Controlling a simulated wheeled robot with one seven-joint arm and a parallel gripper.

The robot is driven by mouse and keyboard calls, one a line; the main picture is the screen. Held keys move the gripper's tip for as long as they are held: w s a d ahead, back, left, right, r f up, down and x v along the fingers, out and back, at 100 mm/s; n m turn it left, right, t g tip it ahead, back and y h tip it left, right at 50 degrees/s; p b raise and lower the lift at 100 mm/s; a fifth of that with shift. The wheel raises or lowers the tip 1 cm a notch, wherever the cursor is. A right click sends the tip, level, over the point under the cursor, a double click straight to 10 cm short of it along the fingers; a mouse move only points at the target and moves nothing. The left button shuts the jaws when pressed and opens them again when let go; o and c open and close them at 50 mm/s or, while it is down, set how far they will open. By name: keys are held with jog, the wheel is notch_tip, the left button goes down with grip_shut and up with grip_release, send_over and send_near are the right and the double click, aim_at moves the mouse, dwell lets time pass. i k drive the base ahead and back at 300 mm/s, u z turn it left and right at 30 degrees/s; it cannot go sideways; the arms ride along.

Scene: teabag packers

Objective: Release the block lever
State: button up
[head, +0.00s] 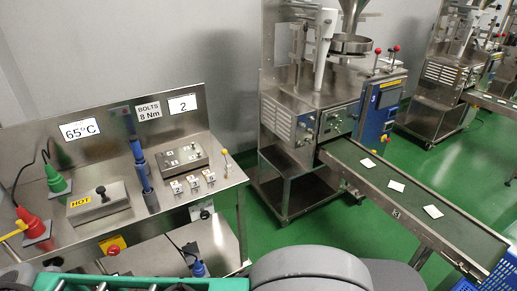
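I cannot tell for certain which part is the block lever. A grey metal block (118,199) with a yellow HOT label (79,201) lies on the steel bench at the left, with an upright black knob (101,193) on top. A second steel block (197,164) with several dark spots on its top lies further back. A thin upright lever with a yellow tip (225,156) stands at the bench's right edge. My gripper is not in view; only rounded grey parts of mine show at the bottom edge.
The steel bench (150,222) also holds a red cone-shaped tool (34,226), a green one (57,180), a tall blue-and-black tool (142,165) and several small numbered pieces (193,181). A packing machine (300,115) with a conveyor (455,232) stands right. Green floor (265,228) lies between.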

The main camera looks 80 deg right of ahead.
aim_at(224, 151)
jog(key=z, duration=2.6)
jog(key=i, duration=1)
jog(key=u, duration=0.45)
